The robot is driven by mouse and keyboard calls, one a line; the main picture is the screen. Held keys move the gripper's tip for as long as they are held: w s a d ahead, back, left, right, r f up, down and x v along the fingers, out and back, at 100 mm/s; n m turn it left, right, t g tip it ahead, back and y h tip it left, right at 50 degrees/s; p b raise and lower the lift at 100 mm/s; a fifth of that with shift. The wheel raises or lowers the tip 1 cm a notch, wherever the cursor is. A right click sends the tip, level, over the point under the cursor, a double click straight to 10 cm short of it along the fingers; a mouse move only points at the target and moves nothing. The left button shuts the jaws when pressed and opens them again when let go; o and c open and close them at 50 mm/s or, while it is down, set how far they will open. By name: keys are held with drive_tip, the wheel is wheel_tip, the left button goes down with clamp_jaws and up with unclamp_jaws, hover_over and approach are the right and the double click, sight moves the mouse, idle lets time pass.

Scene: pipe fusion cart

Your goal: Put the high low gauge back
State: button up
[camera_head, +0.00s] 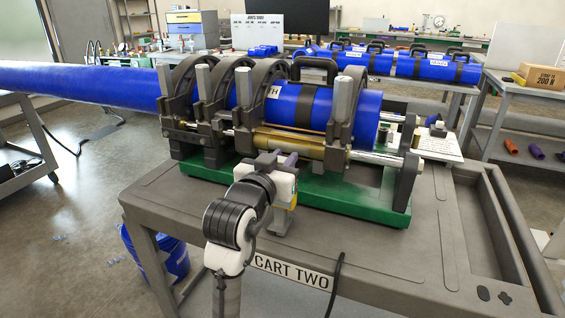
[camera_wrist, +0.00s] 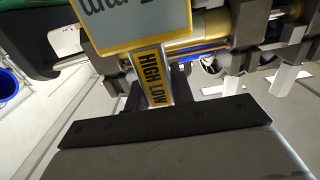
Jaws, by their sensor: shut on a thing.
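The high low gauge (camera_wrist: 154,78) is a yellow-edged piece with a "HIGH LOW" label, topped by a wider grey plate. It stands between the dark fingers of my gripper (camera_wrist: 155,97), which is shut on it. In the head view my gripper (camera_head: 278,172) is at the front edge of the green-based fusion machine (camera_head: 300,195), above the cart. I cannot tell whether the gauge touches the cart.
The cart (camera_head: 440,255), labelled "CART TWO", has bare top on the right and a recessed trough at its right edge. A blue pipe (camera_head: 80,84) runs through the machine's clamps. A black cable (camera_head: 337,270) hangs over the front edge. A blue bucket (camera_head: 172,258) stands below left.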

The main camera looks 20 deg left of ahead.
drive_tip(key=shift+f, duration=0.2)
drive_tip(key=shift+f, duration=0.2)
drive_tip(key=o, duration=0.9)
drive_tip(key=shift+o, duration=0.2)
